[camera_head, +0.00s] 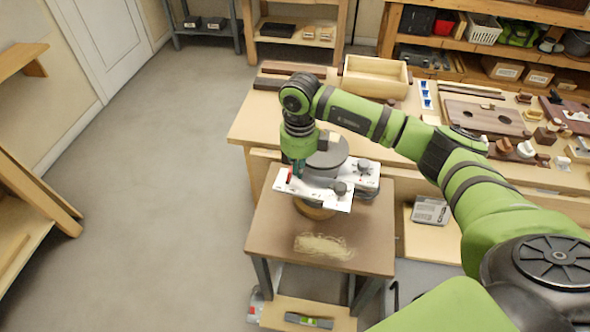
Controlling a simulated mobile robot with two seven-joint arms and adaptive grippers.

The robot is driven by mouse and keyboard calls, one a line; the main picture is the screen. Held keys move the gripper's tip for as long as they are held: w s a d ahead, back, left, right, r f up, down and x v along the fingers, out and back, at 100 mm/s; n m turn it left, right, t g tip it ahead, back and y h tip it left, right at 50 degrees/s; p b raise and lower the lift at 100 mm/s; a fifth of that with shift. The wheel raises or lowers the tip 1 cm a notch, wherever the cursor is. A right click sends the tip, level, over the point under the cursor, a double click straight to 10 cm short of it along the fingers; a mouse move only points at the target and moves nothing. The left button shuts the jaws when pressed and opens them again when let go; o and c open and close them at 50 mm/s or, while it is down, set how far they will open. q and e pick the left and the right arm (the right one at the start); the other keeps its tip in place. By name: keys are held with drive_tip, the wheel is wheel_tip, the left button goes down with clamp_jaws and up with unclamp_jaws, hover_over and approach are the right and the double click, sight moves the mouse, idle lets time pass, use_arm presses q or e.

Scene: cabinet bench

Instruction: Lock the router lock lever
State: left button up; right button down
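The router (328,160) stands on a small wooden table (270,222). It has a dark grey round motor body, white plates and dark knobs (340,188). My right arm reaches in from the right, and my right gripper (297,172) points down at the left side of the router, over the white plate. A small red part shows beside the fingertips; I cannot tell whether it is the lock lever. The fingers are small and partly hidden, so I cannot tell whether they are open, or whether they touch the router. My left gripper is out of view.
Wood shavings (323,246) lie at the table's front. A workbench behind holds a wooden box (375,76), a board with holes (484,118) and several small wooden parts. A level (309,320) lies on the lower shelf. The floor at left is clear.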

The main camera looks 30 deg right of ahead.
drive_tip(key=shift+w+a, duration=0.35)
drive_tip(key=shift+a, duration=0.1)
drive_tip(key=shift+r, duration=0.1)
drive_tip(key=shift+s+d+r+p, duration=0.2)
drive_tip(key=shift+d+r+p, duration=0.1)
drive_tip(key=shift+r, duration=0.2)
drive_tip(key=shift+s+d+r+p, duration=0.2)
drive_tip(key=shift+r+p, duration=0.1)
drive_tip(key=shift+r, duration=0.15)
wheel_tip(320, 180, up, 7)
drive_tip(key=p, duration=0.4)
idle(0.5)
